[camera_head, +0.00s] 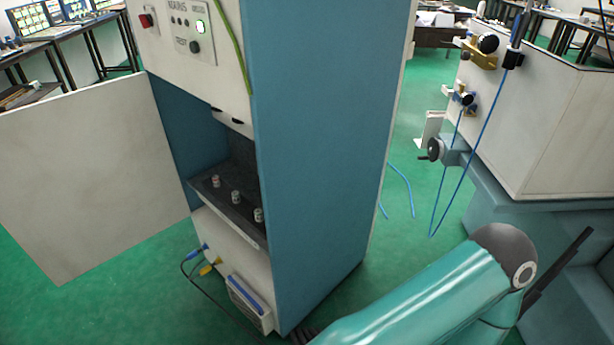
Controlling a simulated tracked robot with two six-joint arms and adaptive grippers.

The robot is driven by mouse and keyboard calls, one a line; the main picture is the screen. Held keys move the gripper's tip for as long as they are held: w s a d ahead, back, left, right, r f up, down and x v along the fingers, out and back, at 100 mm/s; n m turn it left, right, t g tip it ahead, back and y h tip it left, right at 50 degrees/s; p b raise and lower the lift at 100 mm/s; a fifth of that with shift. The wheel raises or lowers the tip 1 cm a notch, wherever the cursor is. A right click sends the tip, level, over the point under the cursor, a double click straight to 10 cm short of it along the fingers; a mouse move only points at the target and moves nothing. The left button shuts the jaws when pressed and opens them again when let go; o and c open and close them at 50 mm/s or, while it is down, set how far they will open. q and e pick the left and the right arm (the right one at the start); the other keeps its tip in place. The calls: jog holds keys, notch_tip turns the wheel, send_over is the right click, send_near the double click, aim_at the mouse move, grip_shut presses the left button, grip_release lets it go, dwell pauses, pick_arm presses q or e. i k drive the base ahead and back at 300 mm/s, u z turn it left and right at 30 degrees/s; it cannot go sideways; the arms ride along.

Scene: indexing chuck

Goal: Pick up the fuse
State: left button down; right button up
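Three small capped cylinders stand in a row on the dark sloping shelf (226,207) inside the open cabinet (318,130). They are the back one (215,181), the middle one (236,197) and the front one (258,214). They look like fuses or fuse holders, but they are too small to tell which. A teal arm link of mine crosses the lower right, in front of the cabinet. Neither of my grippers can be made out, and nothing is seen touching the cylinders.
The cabinet's pale door (90,170) stands open to the left. Blue and yellow plugs (207,262) with cables sit below. A large machine (545,120) stands right; green floor lies between.

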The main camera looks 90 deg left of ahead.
aim_at(216, 179)
jog(key=z, duration=1.25)
jog(key=i, duration=0.1)
jog(key=u, duration=1.05)
jog(key=k, duration=0.15)
jog(key=u, duration=1.65)
jog(key=i, duration=0.2)
jog(key=u, duration=2.8)
jog(key=i, duration=1)
jog(key=z, duration=0.15)
jog(key=k, duration=0.85)
jog(key=u, duration=0.2)
